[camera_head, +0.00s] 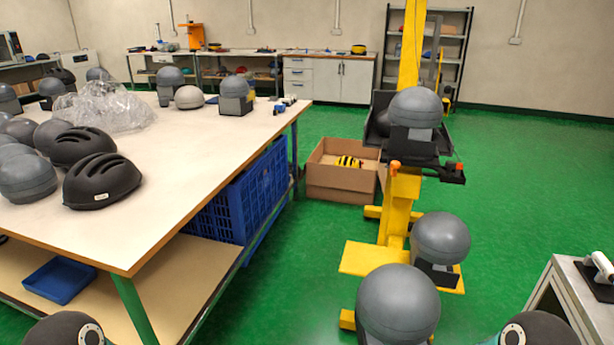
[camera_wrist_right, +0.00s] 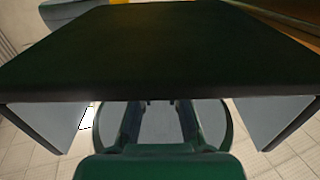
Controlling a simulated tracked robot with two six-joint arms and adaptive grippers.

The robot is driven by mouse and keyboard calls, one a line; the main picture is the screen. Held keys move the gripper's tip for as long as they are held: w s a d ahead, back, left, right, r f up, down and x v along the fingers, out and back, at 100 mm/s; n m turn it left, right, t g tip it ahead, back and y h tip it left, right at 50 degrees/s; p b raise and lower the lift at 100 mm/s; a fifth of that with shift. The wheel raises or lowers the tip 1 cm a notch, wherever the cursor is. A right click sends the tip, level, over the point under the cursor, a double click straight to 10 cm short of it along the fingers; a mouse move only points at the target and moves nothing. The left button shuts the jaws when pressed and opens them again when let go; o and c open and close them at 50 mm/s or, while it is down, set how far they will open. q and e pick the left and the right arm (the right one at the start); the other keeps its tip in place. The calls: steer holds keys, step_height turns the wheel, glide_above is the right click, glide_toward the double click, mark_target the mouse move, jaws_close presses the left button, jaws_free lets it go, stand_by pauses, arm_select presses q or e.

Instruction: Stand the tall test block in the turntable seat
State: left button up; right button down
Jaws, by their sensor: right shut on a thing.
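In the right wrist view a broad dark flat-faced block (camera_wrist_right: 165,50) fills most of the picture. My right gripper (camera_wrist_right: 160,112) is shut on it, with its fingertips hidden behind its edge. The head view does not show either gripper, and I cannot tell which thing there is the held block. A large grey dome (camera_head: 397,303) stands out at the bottom centre of the head view, its underside cut off. Another grey dome on a dark base (camera_head: 440,238) is behind it, by the yellow tower's foot. I cannot make out the turntable seat.
The yellow tower (camera_head: 411,45) carries a grey dome (camera_head: 415,106) on a dark carriage. A long table (camera_head: 185,175) with helmets and domes fills the left. A cardboard box (camera_head: 340,186) lies on the floor. A grey bench (camera_head: 560,300) is at the right. Green floor is free between.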

mark_target(405, 280)
step_height(405, 280, up, 19)
steer(key=p, duration=1.7)
steer(key=shift+r, duration=0.1)
steer(key=shift+s+r, duration=0.1)
steer(key=shift+r, duration=0.1)
steer(key=s, duration=0.1)
steer(key=s+r, duration=0.1)
steer(key=s, duration=0.1)
steer(key=shift+s+r, duration=0.35)
steer(key=shift+r, duration=0.05)
arm_select(q)
step_height(405, 280, up, 19)
steer(key=shift+r, duration=0.1)
arm_select(e)
steer(key=shift+a, duration=0.1)
